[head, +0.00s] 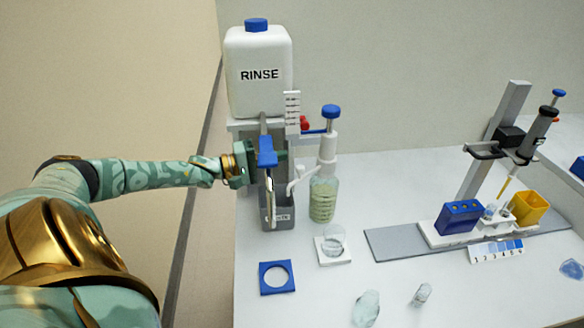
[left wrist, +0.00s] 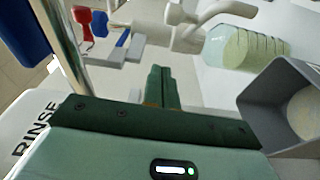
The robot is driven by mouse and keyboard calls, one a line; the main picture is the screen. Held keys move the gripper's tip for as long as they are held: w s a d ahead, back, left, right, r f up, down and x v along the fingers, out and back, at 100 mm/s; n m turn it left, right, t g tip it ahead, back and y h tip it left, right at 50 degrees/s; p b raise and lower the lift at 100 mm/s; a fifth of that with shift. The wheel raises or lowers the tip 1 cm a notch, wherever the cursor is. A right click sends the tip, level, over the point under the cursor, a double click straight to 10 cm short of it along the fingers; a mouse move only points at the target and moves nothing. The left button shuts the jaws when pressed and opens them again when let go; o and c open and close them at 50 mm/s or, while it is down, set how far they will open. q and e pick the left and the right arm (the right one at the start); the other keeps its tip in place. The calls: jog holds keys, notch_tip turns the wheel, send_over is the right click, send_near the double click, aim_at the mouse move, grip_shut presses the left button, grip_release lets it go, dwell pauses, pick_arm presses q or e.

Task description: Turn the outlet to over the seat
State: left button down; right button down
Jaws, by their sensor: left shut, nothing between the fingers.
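The outlet (head: 298,179) is a white curved spout on the bottle-top dispenser (head: 327,148), which has a blue knob and sits on a bottle of pale green liquid (head: 323,201). The spout points left, toward the grey bin (head: 281,217). It also shows in the left wrist view (left wrist: 225,12). I take the seat to be the white square holder (head: 345,259) on the table, with a clear glass vessel on it. My left gripper (head: 283,162) is shut and empty, left of the spout; its dark green fingers (left wrist: 160,72) show closed. My right gripper is not in view.
A RINSE tank (head: 259,75) stands behind, and a blue-headed piece (head: 266,151) on a metal rod partly hides my gripper. A blue square ring (head: 277,288) and loose glassware (head: 366,308) lie in front. A pipette stand (head: 490,150) is at right.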

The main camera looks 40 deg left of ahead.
aim_at(304, 176)
pick_arm(q)
jog(key=shift+w+d+p, duration=0.15)
jog(key=shift+d+p, duration=0.1)
jog(key=shift+d, duration=0.9)
jog(key=shift+w+d+p, duration=0.15)
jog(key=shift+d+p, duration=0.05)
jog(key=shift+d, duration=0.95)
